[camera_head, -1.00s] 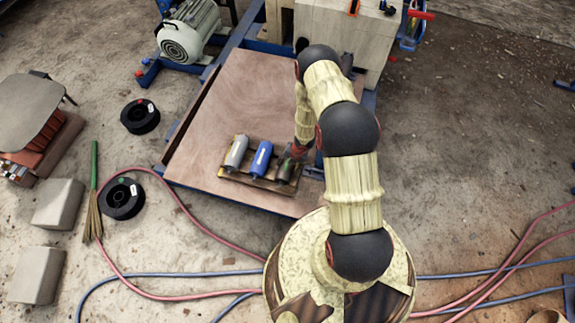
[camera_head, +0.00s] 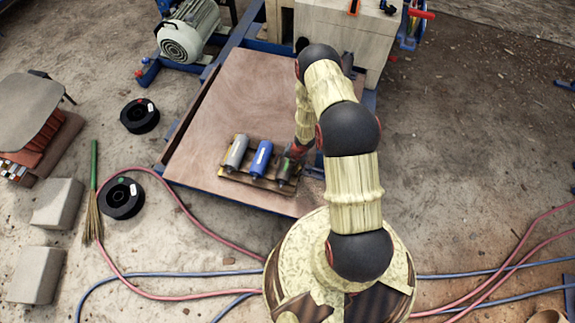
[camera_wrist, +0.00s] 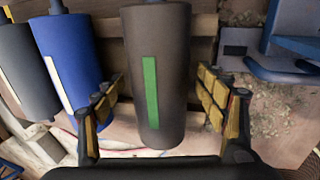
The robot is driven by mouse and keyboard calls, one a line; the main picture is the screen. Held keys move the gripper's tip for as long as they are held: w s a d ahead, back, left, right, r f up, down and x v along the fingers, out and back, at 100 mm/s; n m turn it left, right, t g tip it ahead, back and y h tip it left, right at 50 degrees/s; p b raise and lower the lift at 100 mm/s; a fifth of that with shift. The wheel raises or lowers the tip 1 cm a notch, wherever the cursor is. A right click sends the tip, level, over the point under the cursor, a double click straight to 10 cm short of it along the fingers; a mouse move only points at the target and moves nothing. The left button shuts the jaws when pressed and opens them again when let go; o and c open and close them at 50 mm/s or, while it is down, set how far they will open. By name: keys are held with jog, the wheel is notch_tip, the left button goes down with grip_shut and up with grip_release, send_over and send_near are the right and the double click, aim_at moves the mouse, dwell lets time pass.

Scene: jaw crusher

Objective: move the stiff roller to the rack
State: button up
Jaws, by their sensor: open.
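Three rollers lie side by side on a low wooden holder (camera_head: 223,176): a grey one (camera_head: 237,152), a blue one (camera_head: 261,160) and a dark one (camera_head: 285,172) at the right. In the wrist view the dark roller (camera_wrist: 158,85) has a green stripe. The blue (camera_wrist: 72,65) and grey (camera_wrist: 25,75) rollers have pale stripes. My gripper (camera_wrist: 160,112) is open, with one yellow-padded finger on each side of the dark roller; gaps show beside it. In the head view my gripper (camera_head: 296,151) is at the dark roller and partly covers it. No label says which roller is stiff.
The holder stands on a brown board (camera_head: 235,105) in a blue frame, mostly clear behind it. A wooden block structure (camera_head: 335,35) stands at the back, a motor (camera_head: 188,32) back left. Black spools (camera_head: 122,198) and hoses (camera_head: 180,297) lie on the floor.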

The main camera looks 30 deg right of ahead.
jog(key=v, duration=1.1)
jog(key=shift+r, duration=0.35)
jog(key=shift+d, duration=0.1)
